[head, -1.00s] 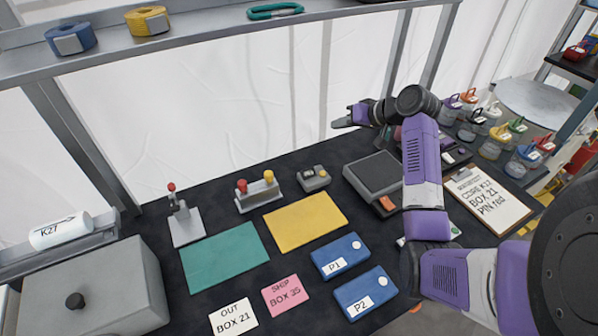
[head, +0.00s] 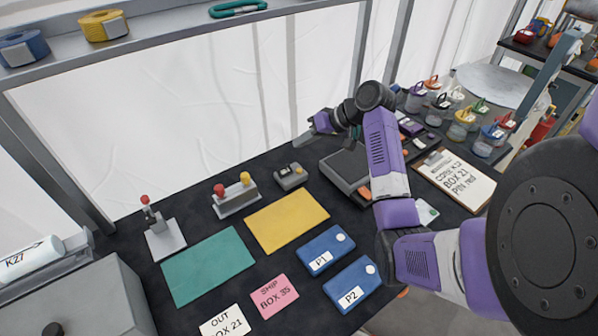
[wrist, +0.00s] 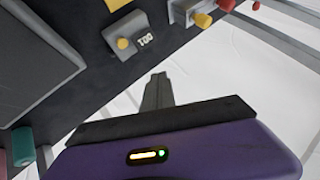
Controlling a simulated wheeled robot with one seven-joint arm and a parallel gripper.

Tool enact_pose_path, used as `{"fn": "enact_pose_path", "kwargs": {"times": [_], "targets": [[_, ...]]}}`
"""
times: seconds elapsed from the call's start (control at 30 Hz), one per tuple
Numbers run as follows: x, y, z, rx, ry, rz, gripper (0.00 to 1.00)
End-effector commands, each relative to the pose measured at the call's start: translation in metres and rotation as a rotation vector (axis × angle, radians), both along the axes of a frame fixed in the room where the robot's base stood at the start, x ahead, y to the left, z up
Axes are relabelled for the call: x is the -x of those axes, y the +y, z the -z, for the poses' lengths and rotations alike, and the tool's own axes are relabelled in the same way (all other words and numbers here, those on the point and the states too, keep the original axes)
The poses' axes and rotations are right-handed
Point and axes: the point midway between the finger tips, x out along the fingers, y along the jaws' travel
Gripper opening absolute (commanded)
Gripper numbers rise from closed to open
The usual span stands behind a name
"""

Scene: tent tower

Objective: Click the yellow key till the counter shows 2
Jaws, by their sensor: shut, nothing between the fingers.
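A small grey counter box (head: 291,176) stands on the dark table behind the yellow mat, with a dark display. In the wrist view the counter box (wrist: 129,36) shows a round yellow key (wrist: 122,43) beside its display (wrist: 145,40). The digits appear turned around and are too small to read surely. My gripper (head: 314,130) is shut and empty, raised above and slightly right of the counter box in the head view. Its fingertips (wrist: 157,80) point towards the box in the wrist view and are apart from the key.
A bracket (head: 236,203) with a red and a yellow knob stands left of the counter box. A grey device (head: 345,172) with a dark top stands to its right. A red-knobbed lever (head: 160,230) stands farther left. A shelf (head: 180,40) runs above the table's back.

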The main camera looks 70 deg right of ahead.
Motion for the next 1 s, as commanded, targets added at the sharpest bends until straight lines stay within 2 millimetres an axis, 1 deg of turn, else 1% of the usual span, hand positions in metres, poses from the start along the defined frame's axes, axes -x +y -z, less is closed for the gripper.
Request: {"fn": "enact_pose_path", "kwargs": {"times": [0.03,0.4,0.6,0.73,1.0], "targets": [[0.000,0.000,0.009,0.000,0.000,0.000,0.00],[0.000,0.000,0.057,0.000,-0.001,0.001,0.00],[0.000,0.001,0.074,-0.002,0.000,0.000,0.00],[0.000,0.000,0.079,-0.001,0.000,0.001,0.00],[0.000,0.000,0.079,0.000,0.000,0.000,0.00]]}}
